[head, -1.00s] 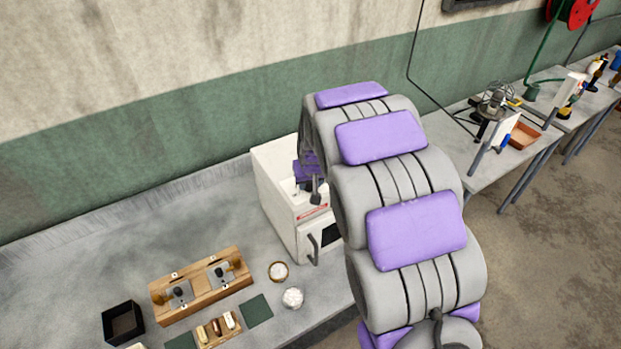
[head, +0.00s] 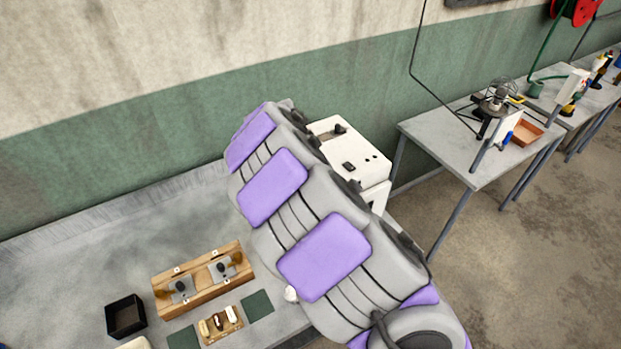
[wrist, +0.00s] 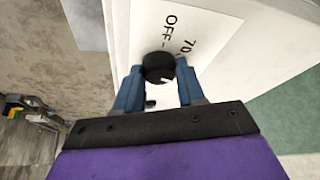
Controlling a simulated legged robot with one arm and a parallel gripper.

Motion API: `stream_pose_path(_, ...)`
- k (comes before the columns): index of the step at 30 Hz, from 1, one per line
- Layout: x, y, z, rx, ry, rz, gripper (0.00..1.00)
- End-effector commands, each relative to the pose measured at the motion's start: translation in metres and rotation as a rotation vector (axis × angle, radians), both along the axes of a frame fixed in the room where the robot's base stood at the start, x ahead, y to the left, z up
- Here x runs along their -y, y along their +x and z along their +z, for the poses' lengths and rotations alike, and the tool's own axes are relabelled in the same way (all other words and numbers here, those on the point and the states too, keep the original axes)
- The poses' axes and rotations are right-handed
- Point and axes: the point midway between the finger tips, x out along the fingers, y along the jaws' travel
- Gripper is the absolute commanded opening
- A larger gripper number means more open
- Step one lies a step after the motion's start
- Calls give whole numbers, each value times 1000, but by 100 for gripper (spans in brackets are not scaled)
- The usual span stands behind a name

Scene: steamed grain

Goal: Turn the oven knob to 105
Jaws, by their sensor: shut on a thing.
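The white oven (head: 372,183) stands at the right end of the grey bench in the head view, its left side and front hidden behind my arm. In the wrist view its white panel (wrist: 205,22) carries the printed marks "OFF" and "70". The round black knob (wrist: 158,66) sits beside these marks, with a small white pointer mark at its lower right. My gripper (wrist: 158,74) has its two blue fingers on either side of the knob, shut on it. My gripper is hidden in the head view.
A wooden block with metal fittings (head: 204,279), a black box (head: 126,316) and a small wooden tray (head: 221,325) are on the bench. A white bowl (head: 291,294) is partly hidden by my arm. A separate grey table (head: 452,142) stands at right.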

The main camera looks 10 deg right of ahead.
Motion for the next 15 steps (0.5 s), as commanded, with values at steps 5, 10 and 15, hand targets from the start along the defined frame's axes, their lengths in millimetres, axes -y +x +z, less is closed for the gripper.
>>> stream_pose_path(5, -1, 2, 1, 7, 2, -76, 9)
stream_pose_path(10, -2, 3, 2, 8, 2, -115, 9)
stream_pose_path(15, -2, 3, 2, 8, 2, -130, 9)
